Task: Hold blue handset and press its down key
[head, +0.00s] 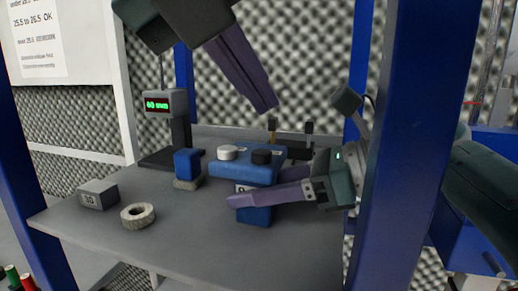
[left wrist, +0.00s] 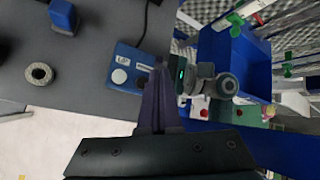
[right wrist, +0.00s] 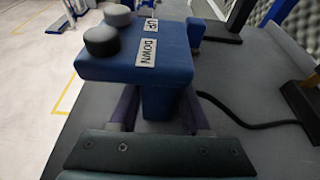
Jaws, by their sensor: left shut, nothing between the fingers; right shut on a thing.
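The blue handset (head: 232,170) is upright over the grey table, with a white key (head: 228,152) and a black key (head: 262,157) on top. In the right wrist view the DOWN label (right wrist: 146,53) is beside the nearer, dark key (right wrist: 102,41); the UP label (right wrist: 151,25) is beside the farther one. My right gripper (head: 245,199) is shut on the handset's lower stem (right wrist: 163,103). My left gripper (head: 268,109) is shut and empty, above the handset and apart from it. In the left wrist view its fingers partly hide the handset (left wrist: 124,54).
A blue block on a grey base (head: 187,165), a grey box marked 30 (head: 98,195) and a ring (head: 138,215) stand left. A green-lit display (head: 158,104) stands behind. A blue post (head: 397,150) rises at right. A cable (right wrist: 245,123) runs from the handset. The table front is clear.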

